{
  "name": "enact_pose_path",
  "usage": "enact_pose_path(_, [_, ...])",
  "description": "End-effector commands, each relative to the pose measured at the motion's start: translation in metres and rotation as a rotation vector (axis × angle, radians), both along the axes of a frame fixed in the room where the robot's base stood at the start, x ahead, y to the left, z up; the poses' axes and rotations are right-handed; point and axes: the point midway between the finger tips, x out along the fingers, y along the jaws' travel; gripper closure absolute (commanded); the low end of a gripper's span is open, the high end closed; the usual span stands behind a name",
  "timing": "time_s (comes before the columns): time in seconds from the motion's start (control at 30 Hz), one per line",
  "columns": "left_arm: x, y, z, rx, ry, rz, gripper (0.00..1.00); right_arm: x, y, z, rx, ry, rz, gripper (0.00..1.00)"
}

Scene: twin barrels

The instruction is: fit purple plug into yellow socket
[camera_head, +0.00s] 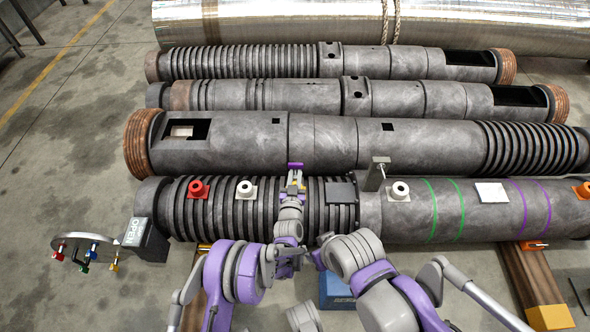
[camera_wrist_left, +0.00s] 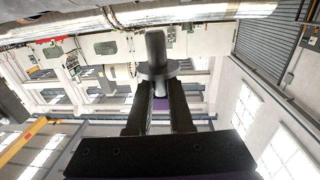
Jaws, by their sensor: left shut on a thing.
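My left gripper (camera_head: 294,178) is over the ribbed part of the nearest barrel (camera_head: 430,210), with a small purple patch (camera_head: 295,165) at its far end. In the left wrist view its two dark fingers are shut on a grey flanged plug (camera_wrist_left: 156,65), which sticks out beyond them. A bit of purple (camera_wrist_left: 161,103) shows between the fingers, below the flange. A small yellow fitting (camera_head: 115,266) hangs on the hoop at the left; I cannot tell whether it is the yellow socket. My right arm (camera_head: 352,255) comes in from the lower right; its gripper does not show.
A red fitting (camera_head: 198,190), white fittings (camera_head: 245,189) (camera_head: 399,191) and an orange one (camera_head: 582,190) stand on the nearest barrel. A grey upright handle (camera_head: 379,174) rises right of my left gripper. The hoop (camera_head: 80,240) carries several coloured fittings. More barrels lie behind.

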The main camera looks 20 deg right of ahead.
Motion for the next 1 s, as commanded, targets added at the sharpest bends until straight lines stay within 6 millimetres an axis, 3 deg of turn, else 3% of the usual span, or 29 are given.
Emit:
enact_pose_path(0.2, [0.0, 0.0, -0.026, -0.001, 0.001, 0.0, 1.0, 0.003, 0.0, -0.022, 0.0, 0.007, 0.0, 0.5])
enact_pose_path(0.4, [0.0, 0.0, -0.038, -0.001, -0.001, 0.0, 1.0, 0.004, 0.0, -0.032, 0.0, 0.01, 0.0, 0.5])
enact_pose_path(1.0, [0.0, 0.0, -0.039, -0.001, -0.001, 0.0, 1.0, 0.004, 0.0, -0.033, 0.0, 0.01, 0.0, 0.5])
